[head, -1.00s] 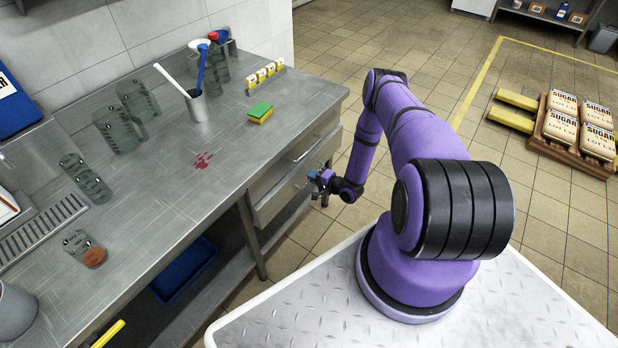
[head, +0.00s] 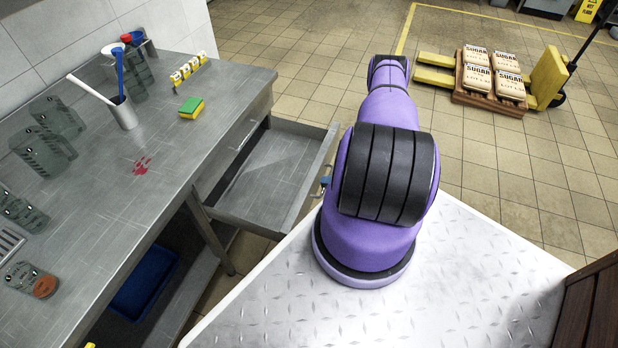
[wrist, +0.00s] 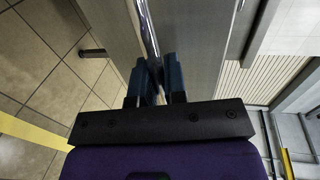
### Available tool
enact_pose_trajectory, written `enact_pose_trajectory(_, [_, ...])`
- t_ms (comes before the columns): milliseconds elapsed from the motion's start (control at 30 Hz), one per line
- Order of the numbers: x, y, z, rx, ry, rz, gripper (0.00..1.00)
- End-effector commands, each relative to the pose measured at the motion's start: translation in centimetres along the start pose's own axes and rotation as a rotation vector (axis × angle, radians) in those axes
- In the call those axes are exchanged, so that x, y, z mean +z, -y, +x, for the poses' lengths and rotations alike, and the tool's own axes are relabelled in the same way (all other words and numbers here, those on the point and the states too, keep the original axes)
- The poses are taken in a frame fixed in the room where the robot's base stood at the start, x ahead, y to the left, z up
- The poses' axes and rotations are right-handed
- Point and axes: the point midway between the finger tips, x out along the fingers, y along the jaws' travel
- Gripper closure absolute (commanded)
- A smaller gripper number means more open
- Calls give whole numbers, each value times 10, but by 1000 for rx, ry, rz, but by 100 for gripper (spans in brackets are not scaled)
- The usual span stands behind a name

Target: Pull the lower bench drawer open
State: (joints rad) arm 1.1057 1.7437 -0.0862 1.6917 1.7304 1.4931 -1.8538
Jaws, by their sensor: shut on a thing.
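The lower bench drawer (head: 268,172) stands well out from under the steel bench (head: 150,125) in the head view, and its tray looks empty. The closed upper drawer (head: 236,143) is above it. In the wrist view my gripper (wrist: 158,82) is shut on the lower drawer's bar handle (wrist: 148,32), with the blue fingers on either side of the bar. In the head view only a bit of the gripper (head: 325,183) shows at the drawer front; my arm hides the rest.
A sponge (head: 191,108), a steel cup with utensils (head: 123,113) and several dark jugs stand on the bench. A blue bin (head: 145,280) sits on the shelf below. A pallet truck with sugar sacks (head: 491,75) is at the back right; tiled floor between is clear.

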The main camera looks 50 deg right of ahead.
Motion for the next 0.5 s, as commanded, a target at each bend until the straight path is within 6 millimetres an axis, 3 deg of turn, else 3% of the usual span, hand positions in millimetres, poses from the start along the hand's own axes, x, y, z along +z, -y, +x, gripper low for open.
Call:
enact_pose_trajectory(200, [0,-5,-23,0,-1,-1,100])
enact_pose_trajectory(500, [0,-6,-28,1,0,-1,100])
